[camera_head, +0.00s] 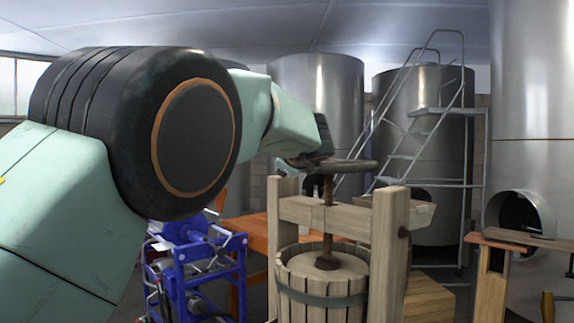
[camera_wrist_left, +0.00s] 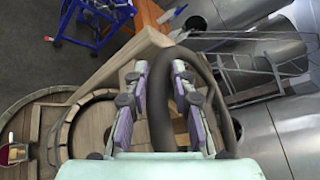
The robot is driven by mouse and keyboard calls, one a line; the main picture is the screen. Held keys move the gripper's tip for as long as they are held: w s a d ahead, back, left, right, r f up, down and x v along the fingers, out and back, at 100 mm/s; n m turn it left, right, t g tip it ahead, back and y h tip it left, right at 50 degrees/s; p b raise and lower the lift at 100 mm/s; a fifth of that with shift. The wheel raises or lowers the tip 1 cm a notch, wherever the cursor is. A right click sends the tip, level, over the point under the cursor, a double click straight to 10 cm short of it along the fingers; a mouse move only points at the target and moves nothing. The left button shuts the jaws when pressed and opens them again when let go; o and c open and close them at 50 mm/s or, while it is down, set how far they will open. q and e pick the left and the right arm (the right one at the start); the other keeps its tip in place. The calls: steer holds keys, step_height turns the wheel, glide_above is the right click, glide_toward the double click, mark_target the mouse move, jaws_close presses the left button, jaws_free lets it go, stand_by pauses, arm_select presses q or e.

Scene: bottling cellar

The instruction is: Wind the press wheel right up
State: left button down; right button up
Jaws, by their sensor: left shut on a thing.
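The press wheel (camera_head: 350,168) is a dark flat ring on top of a rusty upright screw (camera_head: 328,190). The screw runs through the crossbeam (camera_head: 318,214) of a wooden press, and its foot (camera_head: 327,262) is at the top of the staved basket (camera_head: 318,301). My left gripper (camera_head: 308,160) is at the wheel's left side. In the left wrist view my left gripper (camera_wrist_left: 161,82) has its two padded fingers on either side of the wheel's rim (camera_wrist_left: 224,115), shut on it. The wheel's hub is hard to make out. My right gripper is not in view.
A blue-framed machine (camera_head: 195,255) stands left of the press, by an orange wooden table (camera_head: 248,229). Steel tanks (camera_head: 320,95) and a metal ladder stair (camera_head: 405,150) stand behind. A wooden bench (camera_head: 505,238) is at the right. My left arm hides much of the left side.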

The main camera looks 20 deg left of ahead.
arm_select(q)
steer(key=shift+f, duration=0.5)
steer(key=c, duration=1.1)
jaws_free()
steer(key=shift+w, duration=0.1)
steer(key=shift+c, duration=0.2)
steer(key=shift+o, duration=0.3)
steer(key=shift+w+d+r, duration=0.1)
steer(key=shift+w+d, duration=0.05)
steer(key=shift+w, duration=0.1)
steer(key=shift+r, duration=0.1)
steer(key=shift+s+r, duration=0.1)
steer(key=shift+r, duration=0.2)
steer(key=r, duration=0.8)
steer(key=shift+d+r, duration=0.2)
steer(key=shift+r, duration=0.15)
steer(key=shift+a+r, duration=0.15)
steer(key=shift+a, duration=0.1)
steer(key=shift+w+a, duration=0.1)
steer(key=shift+w, duration=0.15)
